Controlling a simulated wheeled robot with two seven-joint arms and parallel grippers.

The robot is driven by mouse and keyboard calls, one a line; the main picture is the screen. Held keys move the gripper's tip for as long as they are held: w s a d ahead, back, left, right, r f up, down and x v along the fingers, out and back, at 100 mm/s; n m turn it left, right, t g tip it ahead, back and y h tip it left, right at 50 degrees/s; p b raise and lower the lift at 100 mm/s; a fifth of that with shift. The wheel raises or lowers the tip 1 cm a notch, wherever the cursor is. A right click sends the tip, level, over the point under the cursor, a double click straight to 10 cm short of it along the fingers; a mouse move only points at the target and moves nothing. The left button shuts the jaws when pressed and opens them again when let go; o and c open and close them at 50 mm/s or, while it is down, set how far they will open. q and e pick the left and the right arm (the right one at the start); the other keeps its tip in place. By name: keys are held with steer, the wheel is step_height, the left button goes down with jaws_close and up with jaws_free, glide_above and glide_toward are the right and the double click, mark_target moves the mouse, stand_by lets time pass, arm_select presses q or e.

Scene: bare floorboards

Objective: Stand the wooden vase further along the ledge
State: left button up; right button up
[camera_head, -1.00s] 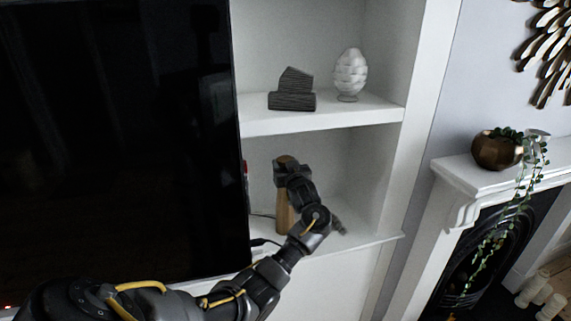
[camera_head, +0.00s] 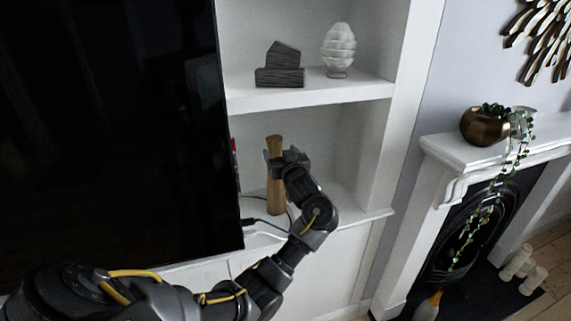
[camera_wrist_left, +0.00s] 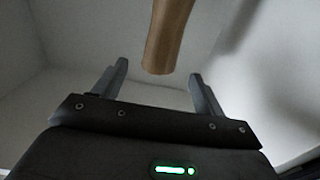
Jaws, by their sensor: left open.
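The wooden vase (camera_head: 276,196) is a tall, slim, light-brown piece. It stands upright on the lower ledge (camera_head: 345,208) of the white alcove, near the black screen. My left gripper (camera_head: 279,158) is at the vase's upper part, on its right side, with one finger tip showing left of the vase. In the left wrist view the jaws (camera_wrist_left: 158,69) are wide apart. One end of the vase (camera_wrist_left: 167,35) shows between and just beyond the fingertips, with gaps on both sides. My right gripper is not in view.
A black cable (camera_head: 262,222) lies on the ledge beside the vase's foot. The large black screen (camera_head: 110,140) borders the ledge on the left. The upper shelf (camera_head: 310,96) holds a grey ornament (camera_head: 280,66) and a white one (camera_head: 339,50). The ledge's right part looks clear.

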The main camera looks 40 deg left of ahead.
arm_select(q)
steer(key=shift+b+v, duration=0.35)
steer(key=shift+v, duration=2.25)
steer(key=shift+f, duration=0.1)
